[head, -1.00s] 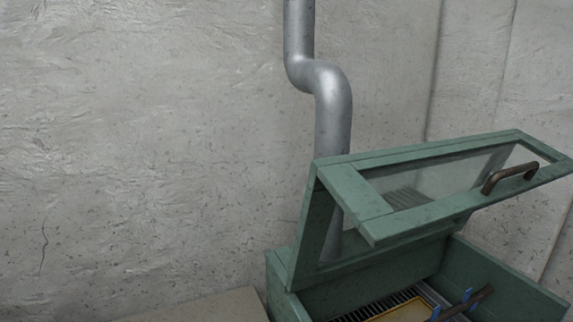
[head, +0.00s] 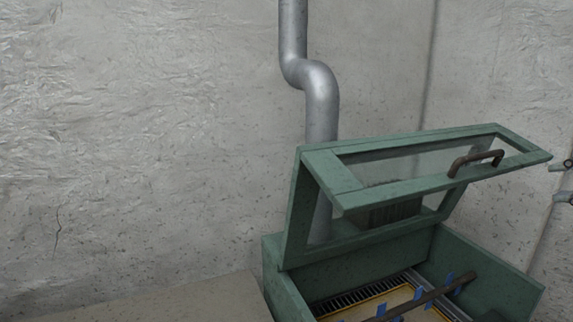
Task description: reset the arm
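My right gripper (head: 562,181) shows at the right edge of the head view, with only its fingertips in the picture. Its two fingers are apart, one above the other, and nothing shows between them. It is just right of the raised lid (head: 335,178) of a green box (head: 490,262), with a gap between them. The rest of my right arm is out of the picture. My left gripper is not in view.
The lid has a glass pane and a brown handle (head: 476,160). Inside the box are a yellow-framed panel (head: 400,296), a dark bar (head: 432,294) and blue clips (head: 422,300). A metal pipe (head: 320,110) rises behind. Room at left is clear before the wall.

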